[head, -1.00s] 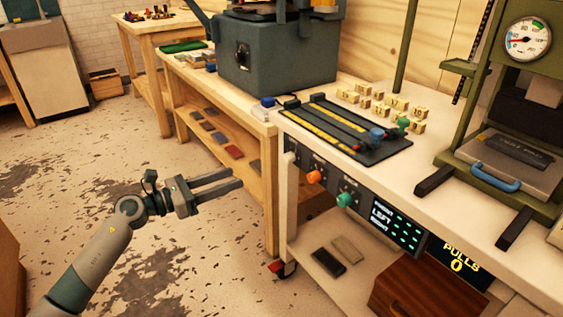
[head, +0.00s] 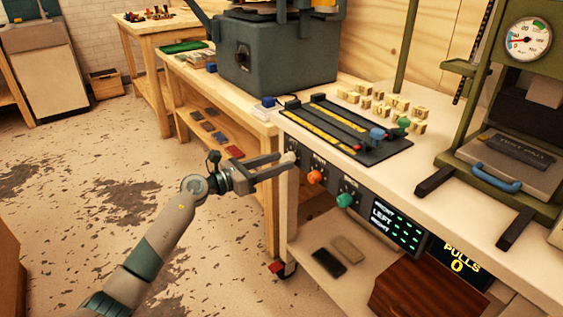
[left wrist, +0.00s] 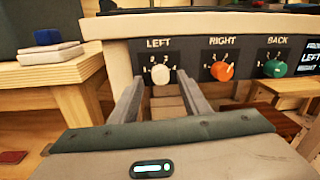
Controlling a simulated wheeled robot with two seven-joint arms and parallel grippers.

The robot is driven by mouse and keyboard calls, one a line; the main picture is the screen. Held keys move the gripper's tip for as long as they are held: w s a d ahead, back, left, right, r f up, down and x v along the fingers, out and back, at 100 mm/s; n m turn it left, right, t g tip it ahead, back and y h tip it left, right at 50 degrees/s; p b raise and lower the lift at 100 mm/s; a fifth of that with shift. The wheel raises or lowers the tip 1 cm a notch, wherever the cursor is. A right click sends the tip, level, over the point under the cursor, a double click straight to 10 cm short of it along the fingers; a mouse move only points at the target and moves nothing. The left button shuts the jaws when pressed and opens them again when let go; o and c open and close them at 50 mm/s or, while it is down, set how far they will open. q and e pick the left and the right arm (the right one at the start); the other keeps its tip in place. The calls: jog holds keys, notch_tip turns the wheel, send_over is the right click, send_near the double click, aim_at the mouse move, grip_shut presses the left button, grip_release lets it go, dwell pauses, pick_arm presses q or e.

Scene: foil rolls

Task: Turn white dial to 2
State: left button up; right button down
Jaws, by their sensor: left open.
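The white dial (left wrist: 160,74) is the leftmost of three on the dark front panel, under the label LEFT, with small numbers around it. Which number it points to is too small to tell. In the head view the white dial (head: 289,158) shows at the tips of my left gripper (head: 285,163). In the left wrist view the open fingers of my left gripper (left wrist: 161,92) point at the panel, one on each side of the dial. I cannot tell whether they touch it. My right gripper is not in view.
The orange dial (left wrist: 222,71) under RIGHT and the green dial (left wrist: 274,68) under BACK sit to the right. The bench top (head: 428,170) overhangs the panel. A lit display (head: 394,226) is further right. A wooden table (head: 258,127) stands on the left.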

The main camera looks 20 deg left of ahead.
pick_arm(q)
jog(key=shift+x, duration=0.8)
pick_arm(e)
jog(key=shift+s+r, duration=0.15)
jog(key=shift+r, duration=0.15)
pick_arm(q)
jog(key=c, duration=1)
jog(key=shift+c, duration=0.2)
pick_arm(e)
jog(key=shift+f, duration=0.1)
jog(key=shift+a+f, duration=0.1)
